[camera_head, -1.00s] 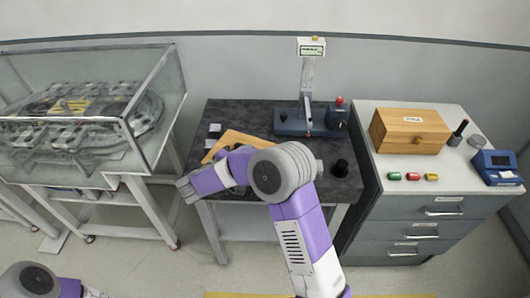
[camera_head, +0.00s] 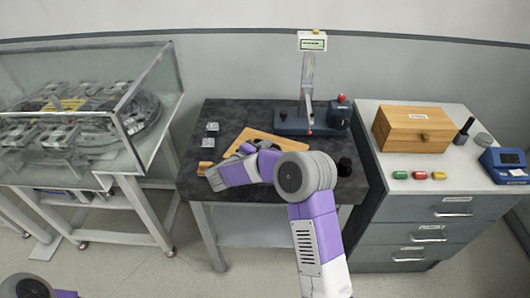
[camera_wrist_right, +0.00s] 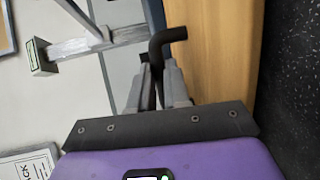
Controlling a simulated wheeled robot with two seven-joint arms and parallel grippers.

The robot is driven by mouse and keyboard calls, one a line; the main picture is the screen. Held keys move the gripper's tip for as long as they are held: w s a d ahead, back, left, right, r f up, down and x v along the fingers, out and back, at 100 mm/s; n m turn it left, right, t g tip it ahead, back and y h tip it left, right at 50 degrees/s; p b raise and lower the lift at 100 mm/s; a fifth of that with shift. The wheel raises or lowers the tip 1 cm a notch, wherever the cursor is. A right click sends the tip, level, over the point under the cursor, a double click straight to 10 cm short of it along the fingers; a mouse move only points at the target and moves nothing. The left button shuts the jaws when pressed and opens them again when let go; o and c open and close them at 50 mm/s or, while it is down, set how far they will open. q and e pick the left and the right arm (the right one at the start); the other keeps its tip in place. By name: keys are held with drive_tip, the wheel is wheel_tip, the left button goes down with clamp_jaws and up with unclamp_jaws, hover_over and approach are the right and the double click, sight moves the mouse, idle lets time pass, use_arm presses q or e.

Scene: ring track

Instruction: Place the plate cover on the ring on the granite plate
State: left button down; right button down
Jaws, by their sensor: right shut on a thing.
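The plate cover (camera_head: 268,140) is a flat tan wooden board over the granite plate (camera_head: 195,135), the dark speckled top of the middle table. My right gripper (camera_head: 246,150) is at its near side. In the right wrist view the gripper (camera_wrist_right: 151,72) is shut on the black bent handle (camera_wrist_right: 168,36) of the cover, with the wood (camera_wrist_right: 228,60) beside it. Whether the cover touches the granite, I cannot tell. My arm hides part of it. I cannot make out the ring. My left gripper is out of view; only part of that arm shows at bottom left.
A gauge stand (camera_head: 290,122) stands at the back of the granite. Small blocks (camera_head: 210,130) lie at its left, a wooden piece (camera_head: 205,168) at front left, and a black knob (camera_head: 344,167) at right. A drawer cabinet (camera_head: 415,210) adjoins on the right, a glass case (camera_head: 150,90) on the left.

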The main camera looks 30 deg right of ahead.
drive_tip(key=shift+f, duration=0.15)
drive_tip(key=c, duration=1.1)
unclamp_jaws()
drive_tip(key=shift+f, duration=0.1)
drive_tip(key=shift+a, duration=0.1)
drive_tip(key=p+v, duration=0.2)
drive_tip(key=v, duration=0.3)
drive_tip(key=p+v, duration=0.2)
drive_tip(key=v, duration=0.4)
drive_tip(key=shift+r, duration=0.2)
drive_tip(key=shift+s+a, duration=0.25)
drive_tip(key=shift+a, duration=0.1)
